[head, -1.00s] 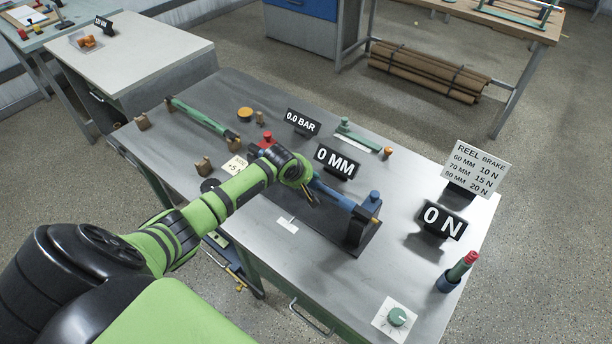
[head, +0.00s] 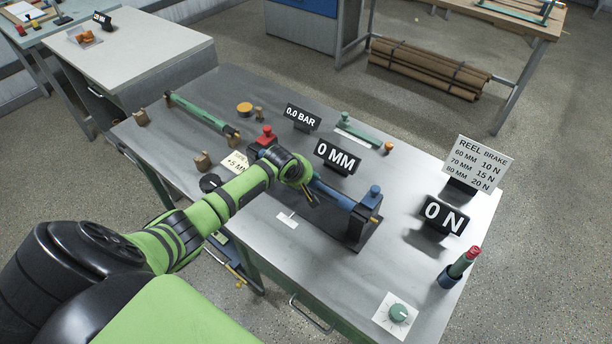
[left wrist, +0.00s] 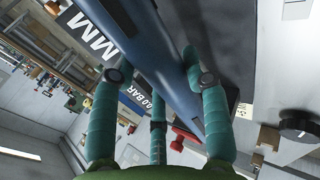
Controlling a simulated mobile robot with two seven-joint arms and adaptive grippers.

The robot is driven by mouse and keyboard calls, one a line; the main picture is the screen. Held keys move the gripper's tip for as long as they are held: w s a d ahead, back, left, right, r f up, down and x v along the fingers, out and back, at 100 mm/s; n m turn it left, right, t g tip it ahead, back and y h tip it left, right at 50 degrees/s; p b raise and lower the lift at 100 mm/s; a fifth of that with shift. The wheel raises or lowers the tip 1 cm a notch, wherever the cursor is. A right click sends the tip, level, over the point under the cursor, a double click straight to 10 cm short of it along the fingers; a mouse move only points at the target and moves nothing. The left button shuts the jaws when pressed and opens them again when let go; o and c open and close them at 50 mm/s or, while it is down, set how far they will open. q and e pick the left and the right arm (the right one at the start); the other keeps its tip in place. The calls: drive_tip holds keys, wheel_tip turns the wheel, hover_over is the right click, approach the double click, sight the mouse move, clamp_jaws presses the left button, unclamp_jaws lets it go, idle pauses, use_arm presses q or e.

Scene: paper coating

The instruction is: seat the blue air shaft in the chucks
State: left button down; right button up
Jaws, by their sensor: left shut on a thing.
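The blue air shaft (head: 334,194) lies lengthwise over the dark chuck stand (head: 362,236) on the steel table. My left gripper (head: 309,194) is shut on the shaft; the left wrist view shows the shaft (left wrist: 165,70) running between its teal fingers (left wrist: 160,110). The shaft's right end is at the right chuck post, below a blue knob (head: 375,190). I cannot tell whether it rests fully in the chuck. The left end and left chuck are mostly hidden behind my arm; a red knob (head: 267,131) shows there. My right gripper is not in view.
Signs reading 0 MM (head: 337,156), 0.0 BAR (head: 301,117) and 0 N (head: 444,215) stand around the stand. A green roller (head: 200,112) lies at the back left.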

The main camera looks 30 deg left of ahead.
use_arm(q)
drive_tip(key=shift+w+f, duration=0.1)
drive_tip(key=c, duration=0.5)
unclamp_jaws()
drive_tip(key=shift+c, duration=0.2)
drive_tip(key=shift+s+f, duration=0.15)
drive_tip(key=shift+s, duration=0.05)
drive_tip(key=shift+s+r, duration=0.25)
drive_tip(key=shift+r, duration=0.2)
drive_tip(key=v, duration=1.1)
drive_tip(key=shift+r, duration=0.1)
